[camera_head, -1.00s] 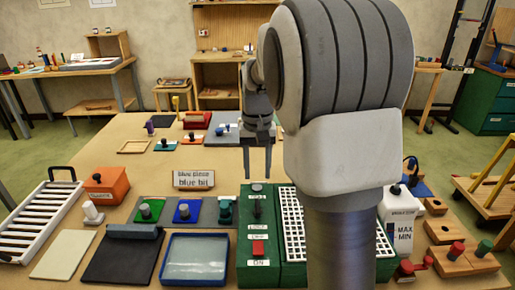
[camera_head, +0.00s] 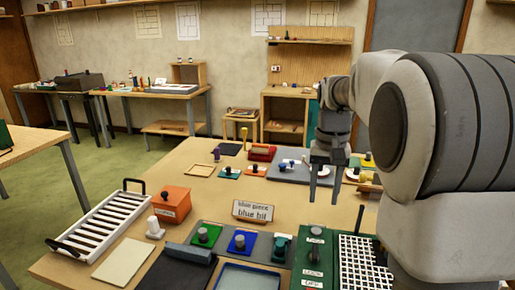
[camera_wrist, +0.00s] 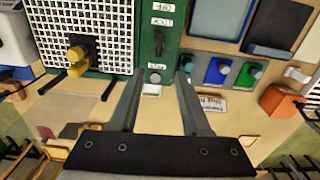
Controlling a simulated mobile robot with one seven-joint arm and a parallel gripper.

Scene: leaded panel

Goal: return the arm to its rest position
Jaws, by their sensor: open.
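My arm stands at the right of the head view, with my gripper (camera_head: 324,182) hanging over the far right part of the workbench (camera_head: 185,215). Its two fingers point down and are apart, with nothing between them. The wrist view shows the same open fingers (camera_wrist: 165,85), with the bench and its items beyond them. A grey board (camera_head: 285,172) with small knobbed pieces lies behind the gripper. The near right of the bench is hidden by my arm.
A green unit (camera_head: 312,250) and white grid (camera_head: 360,262) are near my arm. Green floor (camera_head: 50,190) is clear at left.

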